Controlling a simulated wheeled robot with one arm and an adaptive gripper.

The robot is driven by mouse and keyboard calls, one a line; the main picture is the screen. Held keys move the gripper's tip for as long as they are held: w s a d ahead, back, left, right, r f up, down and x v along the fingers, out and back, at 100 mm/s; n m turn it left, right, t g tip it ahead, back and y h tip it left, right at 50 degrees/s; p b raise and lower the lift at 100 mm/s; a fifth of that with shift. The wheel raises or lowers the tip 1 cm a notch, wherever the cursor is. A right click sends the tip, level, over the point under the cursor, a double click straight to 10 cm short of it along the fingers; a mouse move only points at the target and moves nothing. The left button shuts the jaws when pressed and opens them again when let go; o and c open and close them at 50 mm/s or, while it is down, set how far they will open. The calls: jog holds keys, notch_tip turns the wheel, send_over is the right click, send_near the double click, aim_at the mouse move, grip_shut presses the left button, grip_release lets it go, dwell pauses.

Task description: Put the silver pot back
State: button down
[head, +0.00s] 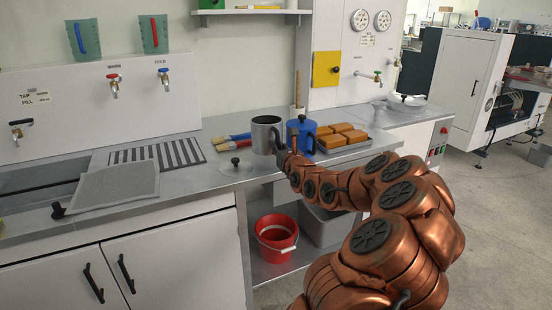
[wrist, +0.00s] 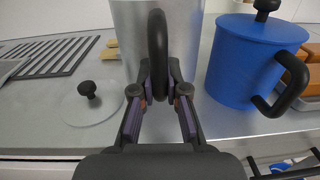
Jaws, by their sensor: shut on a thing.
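The silver pot (head: 264,134) is upright over the counter, left of the blue pot, its black handle facing me. In the wrist view its grey side (wrist: 186,40) fills the upper middle, with the black handle in front. My gripper (head: 282,150) is at that handle; in the wrist view its two fingers (wrist: 159,97) close on either side of it. I cannot tell whether the pot's base touches the counter. A round lid with a black knob (head: 235,166) lies on the counter to the left, also in the wrist view (wrist: 91,101).
A blue pot (head: 302,136) with a lid and black handle stands close on the right, also in the wrist view (wrist: 247,62). Brushes (head: 232,139) lie behind left. A striped grate (head: 160,151) is farther left. A red bucket (head: 277,236) is below.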

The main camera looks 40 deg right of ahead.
aim_at(273, 154)
jog(key=shift+f, duration=1.9)
jog(key=c, duration=1.2)
grip_release()
jog(key=shift+a, duration=0.1)
jog(key=shift+s+a+f, duration=0.1)
jog(key=shift+s, duration=0.4)
jog(key=b+v, duration=0.3)
jog(key=v, duration=0.8)
jog(key=shift+w, duration=0.1)
